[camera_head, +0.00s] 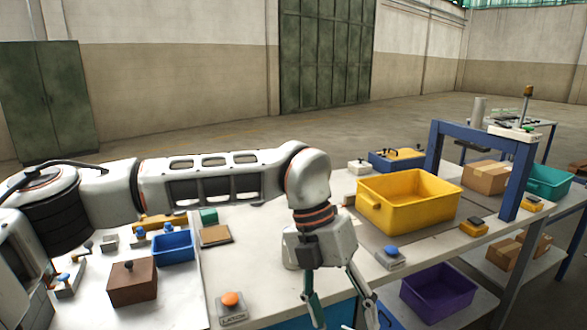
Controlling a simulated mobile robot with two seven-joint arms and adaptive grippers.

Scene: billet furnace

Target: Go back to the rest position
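My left arm reaches in from the left across the table, and its gripper (342,312) points down near the front edge, right of the orange button box (231,306). Its two fingers are spread apart, with nothing seen between them. The fingertips are close to the bottom of the picture. My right gripper is not in view.
A blue-button box (390,257) sits right of the gripper. A blue bin (173,247) and a brown box (132,282) stand left. A purple bin (438,292) is lower right.

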